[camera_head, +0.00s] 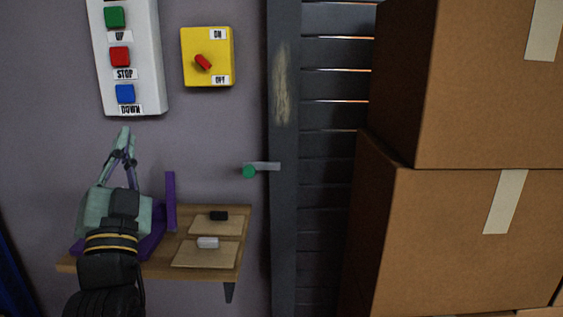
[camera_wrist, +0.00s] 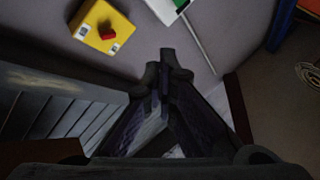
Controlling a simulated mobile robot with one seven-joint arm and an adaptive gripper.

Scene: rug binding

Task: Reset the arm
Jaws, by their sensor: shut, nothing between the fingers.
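My arm rises from the lower left of the head view, in front of a small wooden shelf (camera_head: 160,266). My gripper (camera_head: 125,132) points up, below the white control panel (camera_head: 146,70). I cannot tell from the head view how far the tips are from the wall.
A yellow ON/OFF box (camera_head: 219,48) with a tilted red knob is on the wall. A green-tipped handle (camera_head: 262,167) is on the dark slatted door's frame. Cardboard boxes (camera_head: 460,240) fill the right.

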